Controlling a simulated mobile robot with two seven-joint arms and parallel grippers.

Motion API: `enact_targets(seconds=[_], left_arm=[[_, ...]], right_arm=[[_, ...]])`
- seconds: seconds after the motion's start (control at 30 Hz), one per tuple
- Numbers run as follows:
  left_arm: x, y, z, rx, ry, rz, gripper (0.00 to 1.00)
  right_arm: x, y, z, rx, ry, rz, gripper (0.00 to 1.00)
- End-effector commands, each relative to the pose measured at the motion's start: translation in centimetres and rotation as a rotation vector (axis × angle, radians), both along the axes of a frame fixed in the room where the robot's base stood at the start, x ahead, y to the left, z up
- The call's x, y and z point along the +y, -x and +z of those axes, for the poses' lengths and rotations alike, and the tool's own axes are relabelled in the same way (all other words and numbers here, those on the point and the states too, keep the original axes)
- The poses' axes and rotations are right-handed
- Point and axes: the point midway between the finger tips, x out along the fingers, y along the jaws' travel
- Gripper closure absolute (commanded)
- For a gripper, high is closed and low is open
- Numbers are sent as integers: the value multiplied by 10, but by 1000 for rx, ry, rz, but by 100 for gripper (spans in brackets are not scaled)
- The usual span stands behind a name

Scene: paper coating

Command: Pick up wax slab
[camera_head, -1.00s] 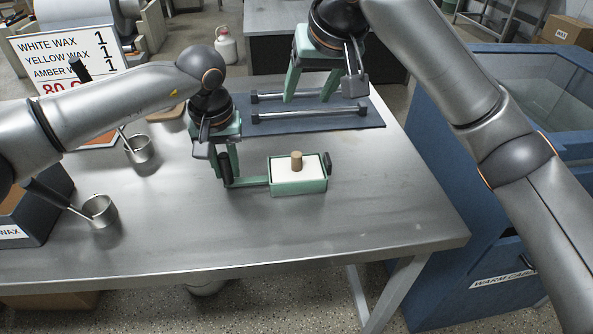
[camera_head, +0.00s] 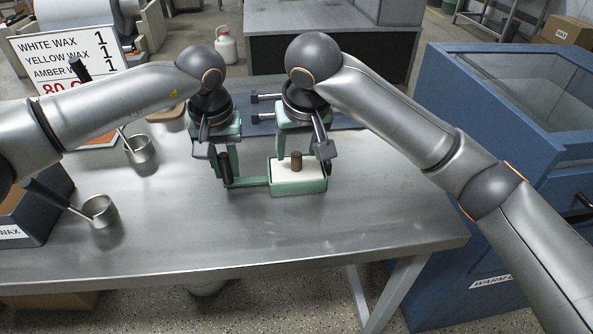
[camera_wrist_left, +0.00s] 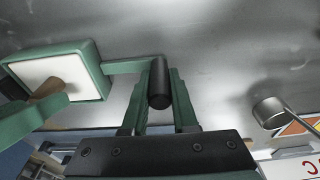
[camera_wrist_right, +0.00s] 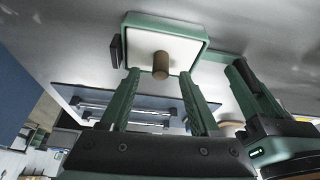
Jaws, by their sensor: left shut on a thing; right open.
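The white wax slab (camera_head: 288,170) lies in a green tray-like mould (camera_head: 298,188) on the steel table, with a brown cylindrical knob (camera_head: 296,160) standing on it. My left gripper (camera_head: 225,181) is shut on the mould's black handle (camera_wrist_left: 160,84), left of the mould. My right gripper (camera_head: 304,163) is open and empty, its fingers on either side of the knob as seen in the head view. In the right wrist view the knob (camera_wrist_right: 161,66) appears between and beyond the fingertips, and the slab (camera_wrist_right: 176,44) shows around it. Contact cannot be told.
A blue-grey mat with rails (camera_head: 262,115) lies behind the grippers. Two metal cups (camera_head: 100,209) (camera_head: 139,150) stand on the left. A wax sign (camera_head: 70,55) is at the back left. A blue cabinet (camera_head: 480,130) stands right of the table. The table's front right is clear.

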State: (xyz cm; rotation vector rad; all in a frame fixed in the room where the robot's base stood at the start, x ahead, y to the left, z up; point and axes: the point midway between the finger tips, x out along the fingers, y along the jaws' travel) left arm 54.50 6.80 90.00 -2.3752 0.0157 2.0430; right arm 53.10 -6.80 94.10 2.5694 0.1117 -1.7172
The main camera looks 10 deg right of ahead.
Motion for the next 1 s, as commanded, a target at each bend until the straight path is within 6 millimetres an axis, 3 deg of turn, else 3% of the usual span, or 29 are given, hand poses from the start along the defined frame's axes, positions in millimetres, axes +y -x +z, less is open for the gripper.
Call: enact_targets(seconds=[0.13,0.43,1.0], left_arm=[[0,0,0,0,0,-1,100],[0,0,0,0,0,-1,100],[0,0,0,1,0,-1,100]], right_arm=[[1,-7,-18,2,0,0,38],[1,-9,-22,-1,-1,1,39],[1,-9,-21,0,-1,0,100]])
